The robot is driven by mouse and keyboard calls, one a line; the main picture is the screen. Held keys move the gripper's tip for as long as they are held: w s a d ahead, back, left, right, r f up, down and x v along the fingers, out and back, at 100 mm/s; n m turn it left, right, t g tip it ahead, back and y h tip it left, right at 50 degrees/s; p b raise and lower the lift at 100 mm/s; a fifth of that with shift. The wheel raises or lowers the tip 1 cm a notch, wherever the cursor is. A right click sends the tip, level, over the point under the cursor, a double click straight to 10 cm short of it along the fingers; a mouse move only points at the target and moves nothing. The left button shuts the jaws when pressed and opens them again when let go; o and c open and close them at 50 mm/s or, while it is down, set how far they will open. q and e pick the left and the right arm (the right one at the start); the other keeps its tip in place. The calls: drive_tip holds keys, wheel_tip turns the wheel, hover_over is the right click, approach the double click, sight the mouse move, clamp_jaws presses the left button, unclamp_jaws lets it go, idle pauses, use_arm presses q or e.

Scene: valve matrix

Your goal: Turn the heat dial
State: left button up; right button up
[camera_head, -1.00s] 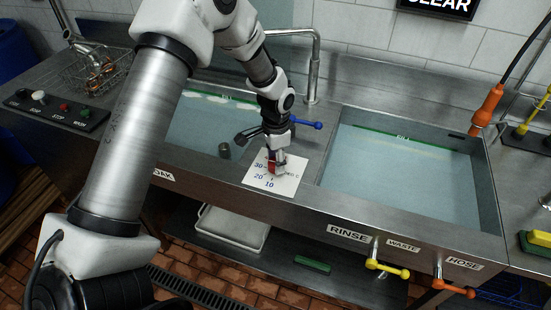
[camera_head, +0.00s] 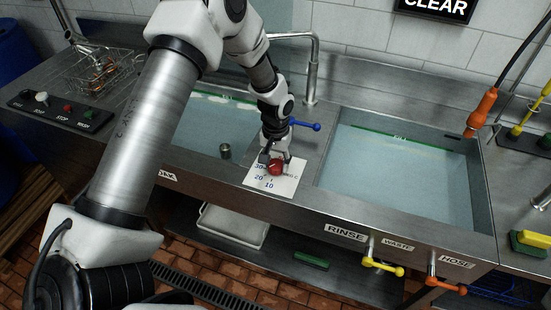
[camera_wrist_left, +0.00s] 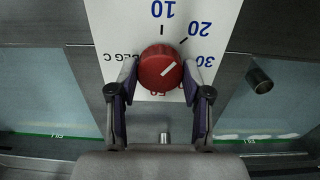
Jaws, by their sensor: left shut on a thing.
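The heat dial (camera_head: 276,167) is a round red knob with a white pointer line, on a white plate (camera_head: 287,183) with blue numbers between the two basins. In the left wrist view the dial (camera_wrist_left: 160,68) has its pointer slanting up and right, toward the 20 to 30 side of the scale. My left gripper (camera_head: 273,157) reaches down to the dial. In the wrist view its two fingers (camera_wrist_left: 160,85) are shut on the dial, one at each side. The lower numbers on the plate are partly hidden by the dial. My right gripper is not in view.
A blue-handled lever (camera_head: 305,125) and a tall faucet (camera_head: 313,70) stand just behind the dial. Water-filled basins lie on both sides. A small metal cylinder (camera_head: 225,151) is in the left basin. Yellow (camera_head: 383,266) and orange (camera_head: 447,285) valve handles stick out of the front panel.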

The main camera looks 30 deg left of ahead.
sight(276, 163)
use_arm(q)
drive_tip(key=n+p, duration=0.1)
drive_tip(key=n, duration=0.5)
drive_tip(key=shift+p, duration=0.4)
drive_tip(key=o, duration=0.9)
drive_tip(key=shift+o, duration=1.3)
drive_tip(key=shift+w+f, duration=0.1)
wheel_tip(276, 163, up, 12)
drive_tip(key=shift+a, duration=0.1)
